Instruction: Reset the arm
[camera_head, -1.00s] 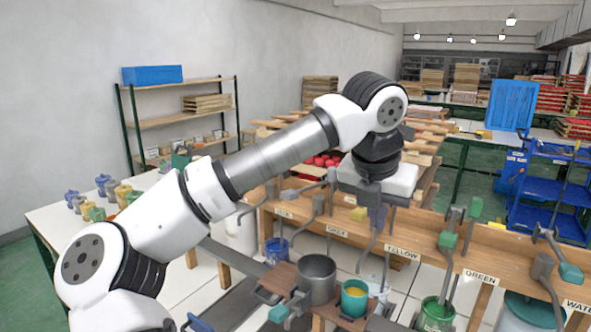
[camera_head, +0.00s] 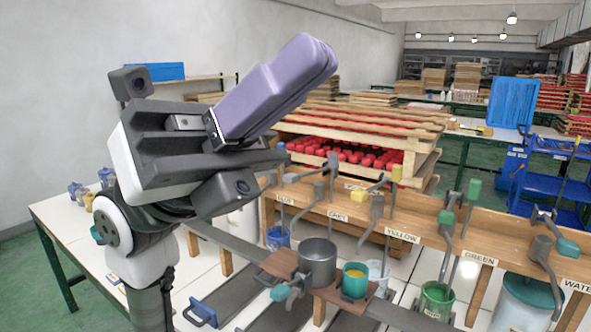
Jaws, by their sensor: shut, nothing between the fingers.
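My gripper (camera_head: 315,58) is raised high in the left half of the view, close to the camera. Its purple-grey fingers lie together and point up and to the right, with nothing held between them. The dark gripper body and wrist sit to their lower left, above my folded white arm. The gripper is clear of the table and the workbench and touches nothing that I can see. It covers part of the back shelf and wall.
A grey pot (camera_head: 317,262) and a teal cup of yellow paint (camera_head: 354,283) stand on brown boards in front. A wooden rack with labels (camera_head: 480,250) carries several ladles. A green bucket (camera_head: 437,300) stands at right. Stacked pallets of red items (camera_head: 360,155) lie behind.

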